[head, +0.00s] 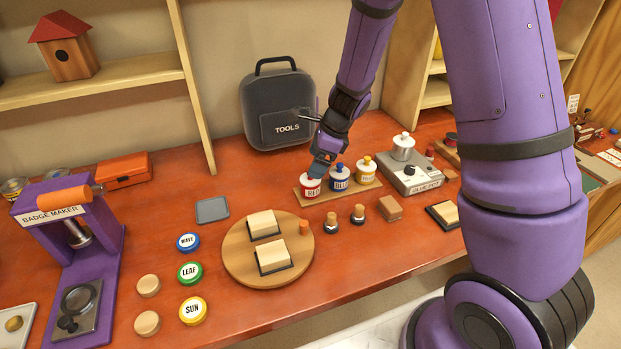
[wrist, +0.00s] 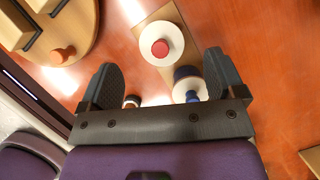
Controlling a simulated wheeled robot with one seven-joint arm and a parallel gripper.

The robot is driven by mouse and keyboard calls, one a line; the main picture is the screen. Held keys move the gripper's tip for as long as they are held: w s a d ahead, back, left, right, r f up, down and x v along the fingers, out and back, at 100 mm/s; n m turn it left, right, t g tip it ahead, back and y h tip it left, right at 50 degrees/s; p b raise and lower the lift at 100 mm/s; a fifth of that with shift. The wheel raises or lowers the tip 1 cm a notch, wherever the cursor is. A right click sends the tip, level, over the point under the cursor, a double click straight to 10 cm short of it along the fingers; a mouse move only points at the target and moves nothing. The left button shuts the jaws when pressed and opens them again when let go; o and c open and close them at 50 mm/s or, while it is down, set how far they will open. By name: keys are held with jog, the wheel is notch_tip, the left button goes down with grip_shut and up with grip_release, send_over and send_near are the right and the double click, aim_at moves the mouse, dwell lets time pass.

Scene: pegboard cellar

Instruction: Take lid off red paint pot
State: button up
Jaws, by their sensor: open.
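The red paint pot (head: 311,187) stands at the left end of a wooden strip on the bench, its red label facing forward. In the wrist view its round white lid (wrist: 177,37) with a red knob (wrist: 160,47) is seen from above, and the lid appears to sit on the pot. My gripper (head: 318,170) is just above the pot and hides part of its top in the head view. In the wrist view my gripper (wrist: 164,72) has its fingers wide apart and empty, with the knob beyond the fingertips, roughly between them.
The blue pot (head: 339,179) stands close beside the red one, near my right finger in the wrist view (wrist: 188,87). A yellow pot (head: 366,172) and glue pot (head: 404,165) stand further right. A round board (head: 240,262) lies in front left. The tools case (head: 280,105) stands behind.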

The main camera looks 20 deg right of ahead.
jog(key=shift+x, duration=2.25)
jog(key=c, duration=1)
